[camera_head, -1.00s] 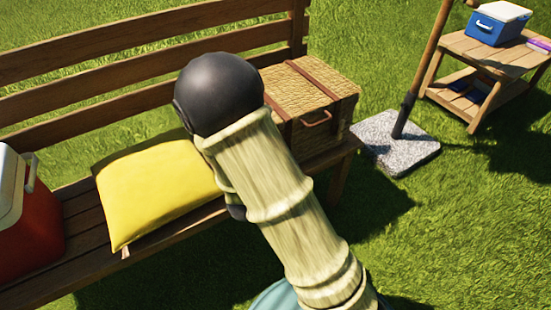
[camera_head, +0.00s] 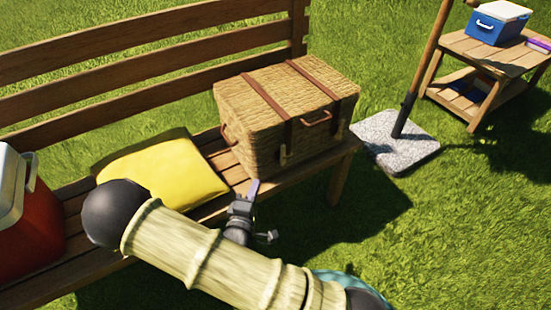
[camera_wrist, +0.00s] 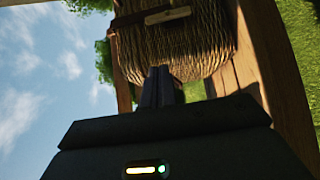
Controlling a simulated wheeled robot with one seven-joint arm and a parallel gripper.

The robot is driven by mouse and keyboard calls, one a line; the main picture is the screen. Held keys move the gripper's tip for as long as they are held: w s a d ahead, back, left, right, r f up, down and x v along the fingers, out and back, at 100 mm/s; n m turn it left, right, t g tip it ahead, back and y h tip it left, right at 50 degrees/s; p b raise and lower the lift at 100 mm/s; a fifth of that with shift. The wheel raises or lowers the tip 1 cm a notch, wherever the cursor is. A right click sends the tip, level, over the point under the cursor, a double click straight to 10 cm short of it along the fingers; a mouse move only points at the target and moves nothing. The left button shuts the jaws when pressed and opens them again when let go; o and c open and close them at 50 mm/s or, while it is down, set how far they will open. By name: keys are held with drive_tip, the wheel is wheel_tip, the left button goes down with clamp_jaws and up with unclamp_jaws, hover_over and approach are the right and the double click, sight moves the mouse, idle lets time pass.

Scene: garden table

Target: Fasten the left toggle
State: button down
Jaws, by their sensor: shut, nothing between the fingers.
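A closed wicker basket (camera_head: 270,110) with two brown straps sits at the right end of the bench. The left strap (camera_head: 268,95) runs down the basket's front to a small pale toggle (camera_head: 284,154); the right toggle (camera_head: 338,128) is smaller in view. In the wrist view a pale wooden toggle (camera_wrist: 168,15) lies across a brown strap on the wicker; whether it is fastened I cannot tell. My gripper (camera_head: 254,187) is shut and empty, just in front of the basket's lower left front. Its fingers also show in the wrist view (camera_wrist: 160,82), pointing at the wicker.
The wooden bench (camera_head: 150,93) has a yellow cushion (camera_head: 165,172) left of the basket and a red cooler (camera_head: 25,215) at the far left. A stone pole base (camera_head: 397,145) and a side table (camera_head: 490,55) with a blue cooler stand right. Grass in front is free.

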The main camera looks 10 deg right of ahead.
sight(283, 155)
drive_tip(key=b+x, duration=0.1)
drive_tip(key=x, duration=0.3)
drive_tip(key=d+b+x, duration=0.1)
drive_tip(key=x, duration=0.3)
drive_tip(key=s+d+b+x, duration=0.1)
drive_tip(key=b+x, duration=0.1)
drive_tip(key=x, duration=0.2)
drive_tip(key=shift+f, duration=0.1)
drive_tip(key=shift+w+d, duration=0.1)
drive_tip(key=shift+d, duration=0.3)
drive_tip(key=shift+w+a+r, duration=0.1)
drive_tip(key=shift+a+r, duration=0.1)
